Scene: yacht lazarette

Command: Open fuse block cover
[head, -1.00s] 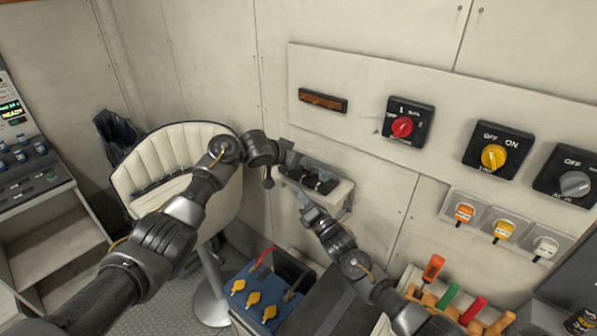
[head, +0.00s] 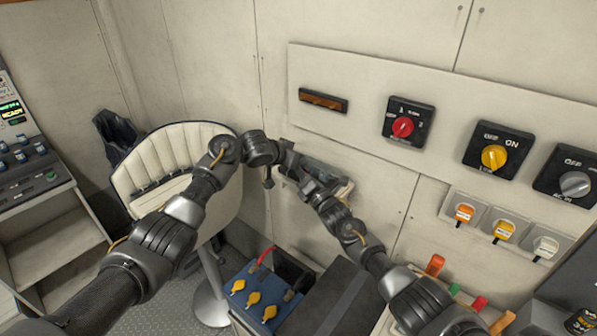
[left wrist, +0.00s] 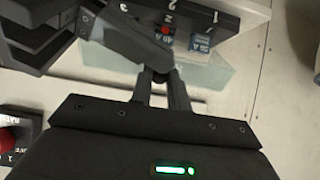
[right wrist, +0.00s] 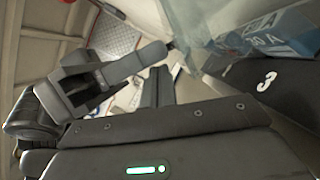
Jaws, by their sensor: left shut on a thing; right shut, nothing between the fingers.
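The fuse block (head: 338,186) is on a pale shelf-like mount on the wall, largely hidden behind my grippers in the head view. Its clear cover (left wrist: 205,72) shows in the left wrist view, beside numbered black housing and blue-labelled fuses (left wrist: 203,43). The cover also shows in the right wrist view (right wrist: 195,22). My left gripper (head: 289,166) is at the block's left end, shut on what looks like the cover's edge (left wrist: 160,76). My right gripper (head: 306,184) is shut and empty, close beside the left one in front of the block.
Red (head: 403,127), yellow (head: 493,157) and grey (head: 575,185) rotary switches are on the wall panel to the right. A cream chair (head: 165,165) stands behind my left arm.

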